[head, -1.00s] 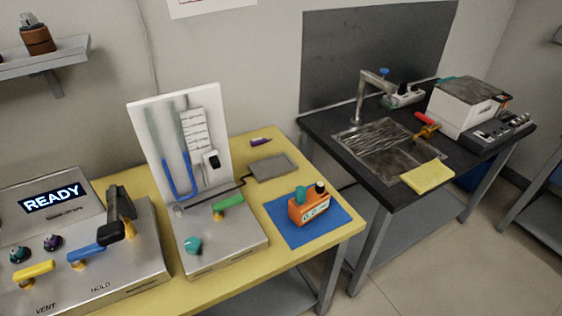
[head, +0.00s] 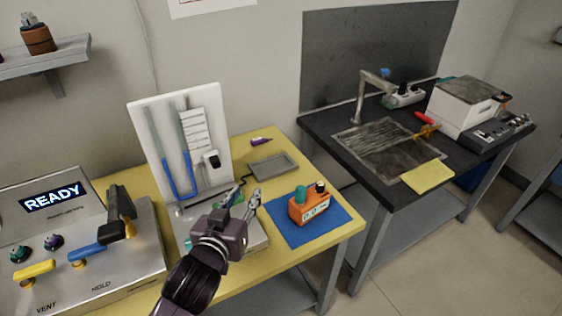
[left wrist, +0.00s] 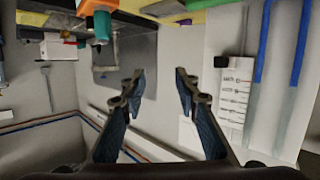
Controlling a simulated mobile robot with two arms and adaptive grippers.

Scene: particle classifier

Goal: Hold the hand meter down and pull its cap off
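The hand meter (head: 309,212) is an orange box standing on a blue mat (head: 333,229) at the right end of the yellow table. A teal part (head: 301,192) and a black part (head: 320,187) stick up from its top; I cannot tell which is the cap. My left gripper (head: 244,195) is open and empty, left of the meter and apart from it. In the left wrist view the fingers (left wrist: 159,78) are spread, and the orange meter (left wrist: 94,8) shows at the top edge. My right gripper is not in view.
A steel unit with a white upright panel (head: 205,100) and blue tubing stands behind my left arm. A grey tray (head: 273,166) lies behind the mat. A console reading READY (head: 52,199) is at left. A black sink bench (head: 360,176) stands right, across a gap.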

